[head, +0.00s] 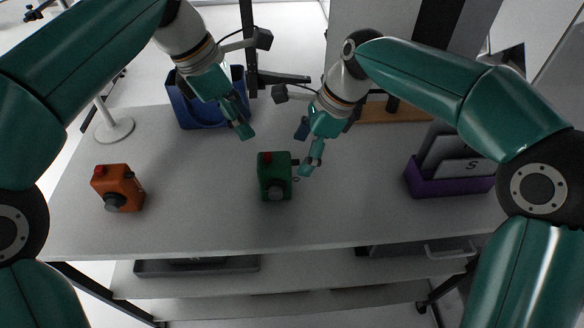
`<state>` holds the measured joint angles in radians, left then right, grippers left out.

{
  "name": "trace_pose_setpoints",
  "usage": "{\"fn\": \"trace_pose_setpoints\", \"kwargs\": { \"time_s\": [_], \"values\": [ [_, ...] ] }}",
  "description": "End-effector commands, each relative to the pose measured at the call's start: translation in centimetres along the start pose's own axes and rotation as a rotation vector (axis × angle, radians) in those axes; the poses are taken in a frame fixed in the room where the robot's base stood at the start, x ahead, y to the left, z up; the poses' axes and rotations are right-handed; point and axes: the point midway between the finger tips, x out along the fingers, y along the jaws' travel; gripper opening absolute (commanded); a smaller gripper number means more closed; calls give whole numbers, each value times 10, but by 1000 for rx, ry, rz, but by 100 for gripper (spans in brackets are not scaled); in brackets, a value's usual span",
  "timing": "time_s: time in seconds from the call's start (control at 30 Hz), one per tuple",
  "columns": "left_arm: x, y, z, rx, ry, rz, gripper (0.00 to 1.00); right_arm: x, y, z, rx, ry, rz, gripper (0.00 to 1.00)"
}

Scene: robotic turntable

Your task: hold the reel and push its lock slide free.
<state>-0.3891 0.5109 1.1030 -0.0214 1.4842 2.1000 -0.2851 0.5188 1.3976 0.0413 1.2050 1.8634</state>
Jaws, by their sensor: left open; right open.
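A green boxy unit (274,176), which looks like a reel, stands on the grey table near the middle. It has a red part at its top left and a dark round knob on its front. A small ring shows at its right side. An orange unit (118,188) of like shape stands at the left, with a red top part and a dark knob. My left gripper (243,121) is open above and behind the green unit, apart from it. My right gripper (306,151) is open just to its right; I cannot tell whether it touches. No lock slide is clearly seen.
A blue bin (188,112) stands at the back left, behind my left gripper. A purple holder (440,184) with grey panels stands at the right. A white round stand base (115,131) is at the far left. The front middle of the table (215,225) is clear.

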Motion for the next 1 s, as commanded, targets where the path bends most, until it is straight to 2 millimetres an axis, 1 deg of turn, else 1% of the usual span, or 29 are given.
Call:
{"fn": "trace_pose_setpoints", "kwargs": {
  "time_s": [0.03,0.1,0.3,0.5,0.77,0.8,0.83,1.0],
  "values": [
    [0,0,0,0,0,0,42,11,1,0,0,1,5,86],
    [0,0,0,0,0,0,42,24,1,0,-1,1,5,86],
    [0,0,0,0,0,0,42,52,1,0,-1,1,3,86],
    [0,0,0,0,0,0,42,64,0,0,-1,0,0,86],
    [0,0,0,0,0,0,42,65,0,0,-1,0,0,86],
    [0,0,0,0,0,0,42,65,0,0,-1,0,0,85],
    [0,0,0,0,0,0,42,65,0,0,-1,0,0,80],
    [0,0,0,0,0,0,42,65,0,0,-1,0,0,51]
  ]
}}
